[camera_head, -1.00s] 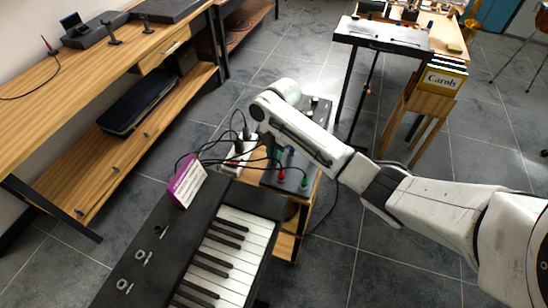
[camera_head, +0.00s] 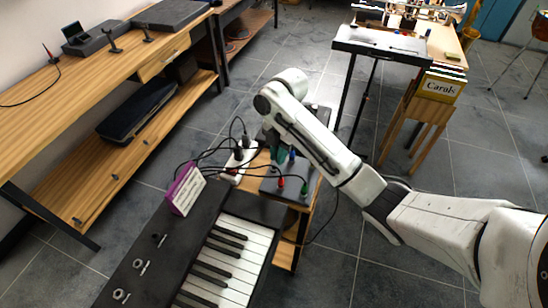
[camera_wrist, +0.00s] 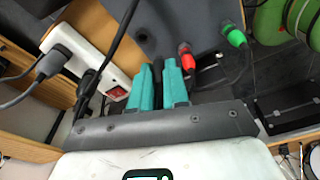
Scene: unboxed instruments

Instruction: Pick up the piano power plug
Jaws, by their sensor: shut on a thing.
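My gripper (camera_wrist: 159,85) has teal fingers that are close together in the wrist view, with a narrow gap. In the head view my gripper (camera_head: 277,147) is mostly behind my arm, just right of the white power strip (camera_head: 231,172). The strip with its red switch also shows left of my fingers in the wrist view (camera_wrist: 94,62). A grey plug (camera_wrist: 54,60) and a black plug (camera_wrist: 88,81) are at the strip. I cannot tell which plug belongs to the piano (camera_head: 228,262).
A dark box (camera_head: 268,184) with a red connector (camera_wrist: 185,50) and a green connector (camera_wrist: 235,37) lies beside the strip. Loose black cables cross between strip and box. A purple card holder (camera_head: 184,190) stands on the piano. A wooden bench (camera_head: 95,82) is at left.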

